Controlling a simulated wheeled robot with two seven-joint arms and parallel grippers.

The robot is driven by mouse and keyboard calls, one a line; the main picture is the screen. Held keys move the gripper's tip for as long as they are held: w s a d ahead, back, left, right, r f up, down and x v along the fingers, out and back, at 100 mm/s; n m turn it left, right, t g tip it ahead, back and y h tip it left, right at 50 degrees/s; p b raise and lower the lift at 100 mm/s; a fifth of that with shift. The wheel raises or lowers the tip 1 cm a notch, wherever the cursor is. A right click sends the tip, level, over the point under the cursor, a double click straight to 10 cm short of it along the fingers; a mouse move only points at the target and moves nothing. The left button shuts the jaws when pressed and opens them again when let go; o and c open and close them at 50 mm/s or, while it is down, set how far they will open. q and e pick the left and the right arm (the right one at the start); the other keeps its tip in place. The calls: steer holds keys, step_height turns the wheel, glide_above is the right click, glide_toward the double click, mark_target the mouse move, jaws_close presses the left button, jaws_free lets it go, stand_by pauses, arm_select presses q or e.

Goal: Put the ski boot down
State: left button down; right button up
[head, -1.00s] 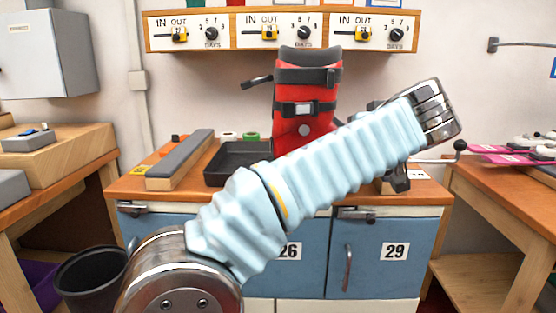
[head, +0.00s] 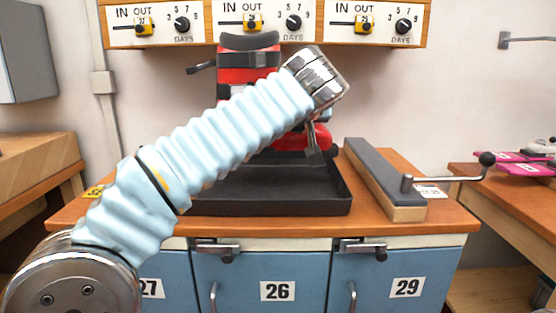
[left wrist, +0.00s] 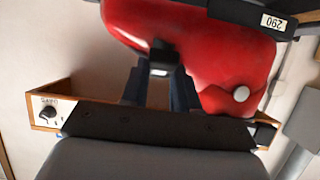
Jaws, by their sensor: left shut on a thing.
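The red ski boot (head: 250,75), with a dark cuff and black straps, stands roughly upright behind my left arm in the head view. Its toe points right, above the back part of a black tray (head: 265,203). My forearm hides its middle and much of its underside, so I cannot tell whether it touches the tray. In the left wrist view the boot (left wrist: 215,50) is upside down and close, with 290 on its dark sole. My left gripper (left wrist: 158,80) is shut on the boot near a black buckle part. My right gripper is not in view.
A grey padded bar (head: 385,175) lies right of the tray on the wooden bench top (head: 440,210), with a crank handle (head: 450,180) beside it. A dial panel (head: 335,25) hangs on the wall close behind the boot.

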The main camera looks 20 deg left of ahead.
mark_target(279, 153)
arm_select(q)
steer(key=shift+w+a+f+b, duration=0.2)
steer(key=shift+a+f, duration=0.5)
steer(key=shift+f, duration=0.7)
steer(key=shift+w+a+f+b, duration=0.15)
steer(key=shift+a+f, duration=0.6)
steer(key=shift+f, duration=0.65)
steer(key=shift+w+a+f+b, duration=0.15)
steer(key=shift+a+f, duration=0.55)
steer(key=shift+f, duration=0.7)
steer(key=c, duration=0.8)
jaws_free()
steer(key=shift+s+f, duration=0.1)
steer(key=shift+c, duration=0.2)
steer(key=b+v, duration=0.2)
steer(key=v, duration=1)
